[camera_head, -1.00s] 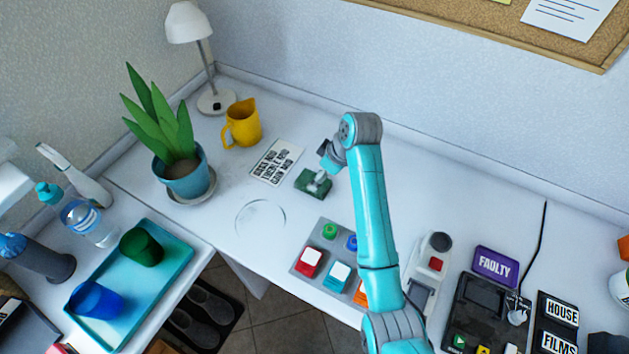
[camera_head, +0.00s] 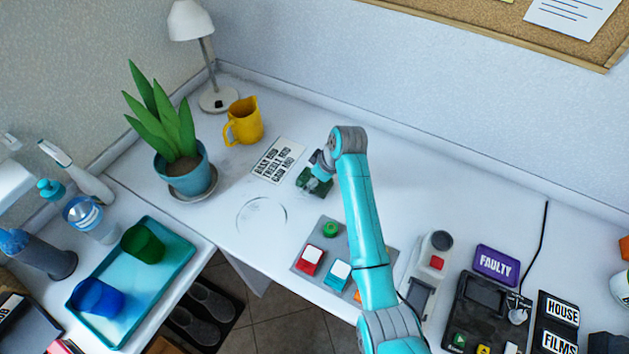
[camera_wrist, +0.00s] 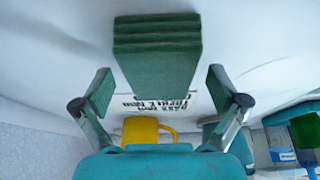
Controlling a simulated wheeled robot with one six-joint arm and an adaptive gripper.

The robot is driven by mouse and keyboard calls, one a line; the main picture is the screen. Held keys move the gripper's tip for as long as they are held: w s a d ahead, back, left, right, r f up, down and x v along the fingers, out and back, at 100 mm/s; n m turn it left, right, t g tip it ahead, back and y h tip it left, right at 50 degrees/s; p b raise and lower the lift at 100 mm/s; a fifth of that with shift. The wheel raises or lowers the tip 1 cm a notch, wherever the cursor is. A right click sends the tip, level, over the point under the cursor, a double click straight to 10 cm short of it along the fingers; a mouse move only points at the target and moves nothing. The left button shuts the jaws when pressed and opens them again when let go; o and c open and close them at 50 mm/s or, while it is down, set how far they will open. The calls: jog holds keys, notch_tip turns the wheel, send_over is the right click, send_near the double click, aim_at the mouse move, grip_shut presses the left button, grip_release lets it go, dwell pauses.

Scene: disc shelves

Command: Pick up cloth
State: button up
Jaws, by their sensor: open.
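The cloth (camera_head: 315,186) is a small dark green folded stack on the white desk, right of the printed note. In the wrist view the folded cloth (camera_wrist: 157,55) shows its layered edge between and beyond the two fingers. My gripper (camera_head: 320,172) is over the cloth in the head view and partly covers it. In the wrist view my gripper (camera_wrist: 161,98) is open, one finger to each side of the cloth. A gap shows between each finger and the cloth, and nothing is held.
A white printed note (camera_head: 278,160) lies left of the cloth. A yellow jug (camera_head: 244,121) and a potted plant (camera_head: 183,170) stand farther left. A button panel (camera_head: 325,262) lies in front. A glass disc (camera_head: 262,216) lies front left. The desk behind is clear.

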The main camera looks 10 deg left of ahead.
jog(key=shift+f, duration=0.25)
dwell(0.3)
jog(key=c, duration=1.2)
